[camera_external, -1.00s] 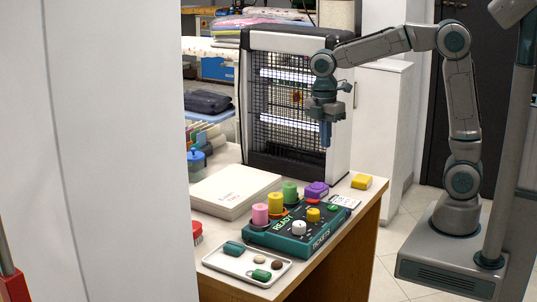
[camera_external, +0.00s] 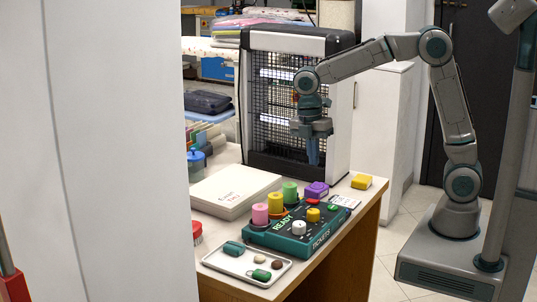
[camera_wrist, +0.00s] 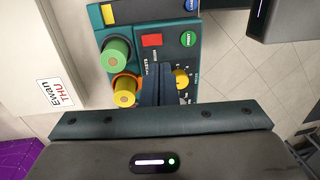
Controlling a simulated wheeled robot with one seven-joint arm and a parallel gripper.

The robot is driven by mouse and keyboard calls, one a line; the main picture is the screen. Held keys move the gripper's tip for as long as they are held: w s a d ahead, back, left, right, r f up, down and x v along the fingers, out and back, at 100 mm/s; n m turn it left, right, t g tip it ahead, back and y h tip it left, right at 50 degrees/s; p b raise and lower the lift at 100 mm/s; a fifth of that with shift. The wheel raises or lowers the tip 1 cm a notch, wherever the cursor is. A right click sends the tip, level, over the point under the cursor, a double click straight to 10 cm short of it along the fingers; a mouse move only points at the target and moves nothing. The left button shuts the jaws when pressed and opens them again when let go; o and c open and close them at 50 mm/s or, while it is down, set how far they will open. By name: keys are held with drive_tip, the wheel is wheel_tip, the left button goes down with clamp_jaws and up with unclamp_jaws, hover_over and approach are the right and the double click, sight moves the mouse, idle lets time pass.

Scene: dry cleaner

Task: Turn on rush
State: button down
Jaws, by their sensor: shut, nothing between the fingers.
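A teal control box (camera_external: 282,244) marked READY and TICKETS sits on the counter. On top are a red button (camera_external: 313,202), a yellow knob (camera_external: 313,215) and a white knob (camera_external: 299,228). The wrist view shows the red rectangular button (camera_wrist: 152,40), a round green button (camera_wrist: 188,39) and the yellow knob (camera_wrist: 182,78), partly behind my fingers. I cannot read a rush label on any control. My gripper (camera_external: 313,160) is shut and empty, pointing down in the air above the box's far side. Its dark fingers (camera_wrist: 157,85) hide part of the panel.
Pink (camera_external: 260,214), yellow (camera_external: 275,202) and green (camera_external: 290,192) cylinders stand along the box's left edge. A purple item (camera_external: 317,189) and yellow block (camera_external: 362,181) lie behind it. A white box (camera_external: 222,195) is left; a tray (camera_external: 225,262) is in front. A caged heater-like unit (camera_external: 340,110) stands behind.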

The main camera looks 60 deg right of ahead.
sight(316, 200)
drive_tip(key=f, duration=0.3)
drive_tip(key=s+f, duration=0.1)
drive_tip(key=f, duration=0.6)
drive_tip(key=shift+s+f, duration=0.15)
drive_tip(key=shift+f, duration=0.15)
drive_tip(key=shift+s+f+b, duration=0.15)
drive_tip(key=shift+f+b, duration=0.2)
drive_tip(key=shift+b, duration=0.1)
drive_tip(key=shift+r, duration=0.1)
